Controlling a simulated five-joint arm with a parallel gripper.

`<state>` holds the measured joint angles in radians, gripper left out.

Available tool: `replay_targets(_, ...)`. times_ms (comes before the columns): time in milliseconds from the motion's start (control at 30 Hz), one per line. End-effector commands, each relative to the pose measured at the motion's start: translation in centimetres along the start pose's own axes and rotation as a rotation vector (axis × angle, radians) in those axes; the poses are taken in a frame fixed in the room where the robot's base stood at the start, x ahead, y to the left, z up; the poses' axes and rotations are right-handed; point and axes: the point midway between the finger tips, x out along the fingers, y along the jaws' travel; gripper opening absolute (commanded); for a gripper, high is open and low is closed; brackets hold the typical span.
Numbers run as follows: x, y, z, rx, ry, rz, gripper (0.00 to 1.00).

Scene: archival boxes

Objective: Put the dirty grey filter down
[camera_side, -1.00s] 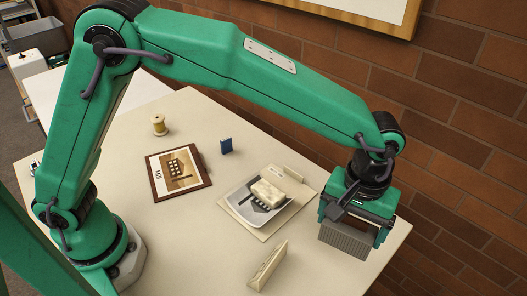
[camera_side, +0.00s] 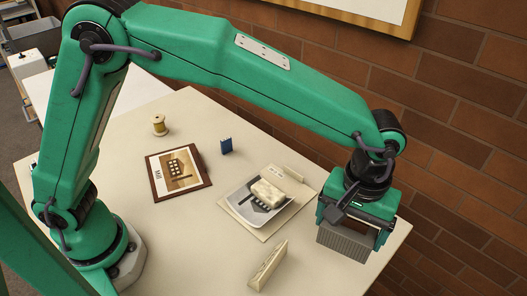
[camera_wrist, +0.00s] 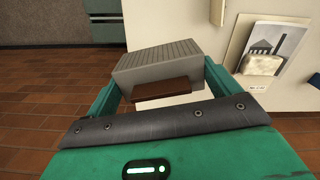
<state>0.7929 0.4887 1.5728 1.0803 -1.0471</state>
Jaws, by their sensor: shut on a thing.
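The grey filter (camera_side: 345,243) is a ribbed block at the right end of the table. My gripper (camera_side: 357,226) is shut on it, with a jaw on either side. In the wrist view the filter (camera_wrist: 163,58) sits between the green jaws of my gripper (camera_wrist: 160,80), its ribbed face visible. A reddish-brown piece (camera_wrist: 165,89) shows at its near side; I cannot tell whether it is part of the filter. Its underside is hidden, and I cannot tell whether it touches the table.
A photo print (camera_side: 242,205) with a cream block (camera_side: 268,192) on it lies left of my gripper. A cream wedge-like piece (camera_side: 268,265) stands in front. A framed picture (camera_side: 178,174), a blue item (camera_side: 226,146) and a spool (camera_side: 158,125) are farther left. The table edge is close at right.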

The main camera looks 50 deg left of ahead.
Motion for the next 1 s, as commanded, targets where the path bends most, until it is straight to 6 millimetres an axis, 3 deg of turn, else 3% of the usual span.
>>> replay_targets(167,0.0,-1.3,-1.9,-0.057,0.0,0.001,0.66)
replay_targets(367,-0.1,-4.2,-5.7,-0.18,0.0,0.0,0.66)
replay_targets(700,-0.1,-12.0,-13.0,-0.454,0.0,0.001,0.66)
replay_targets(1000,-0.2,-19.9,-17.8,-0.696,0.001,0.001,0.66)
